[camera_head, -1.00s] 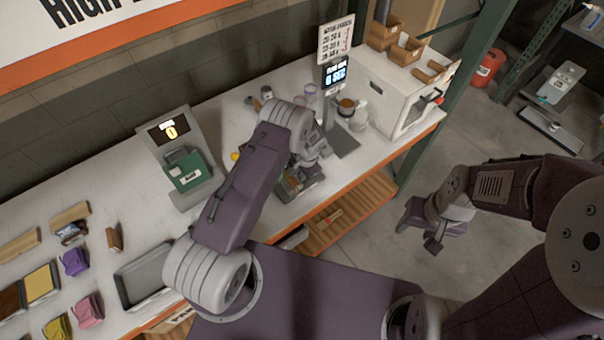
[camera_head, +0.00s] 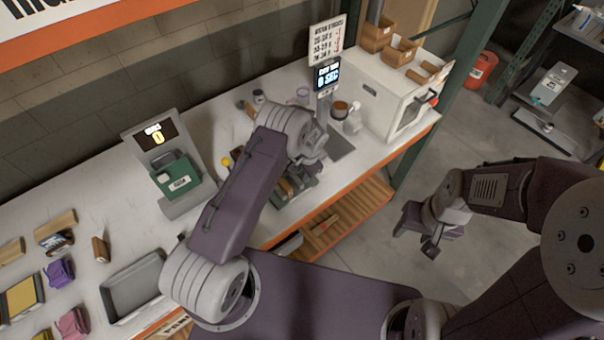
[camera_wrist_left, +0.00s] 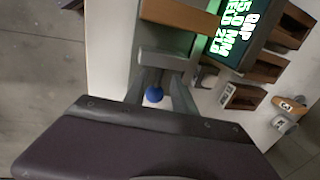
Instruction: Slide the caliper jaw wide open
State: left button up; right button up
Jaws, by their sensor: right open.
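In the head view my left arm hides most of the fixture (camera_head: 297,188) and the left fingertips. My right gripper (camera_head: 421,232) is open and empty over the floor, off the bench.
Brown wooden pieces (camera_wrist_left: 264,67) and small bins (camera_wrist_left: 242,97) lie around the fixture. A scale with a green container (camera_head: 178,178) stands left of my left arm. A white cabinet (camera_head: 378,98) stands at the bench's right end. A grey tray (camera_head: 133,286) lies at left.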

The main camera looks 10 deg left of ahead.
aim_at(307, 183)
pick_arm(q)
jog(key=shift+d, duration=0.25)
notch_tip(307, 183, up, 9)
jog(key=s+d+b, duration=0.1)
jog(key=b, duration=0.2)
jog(key=shift+f, duration=0.1)
jog(key=shift+d, duration=0.1)
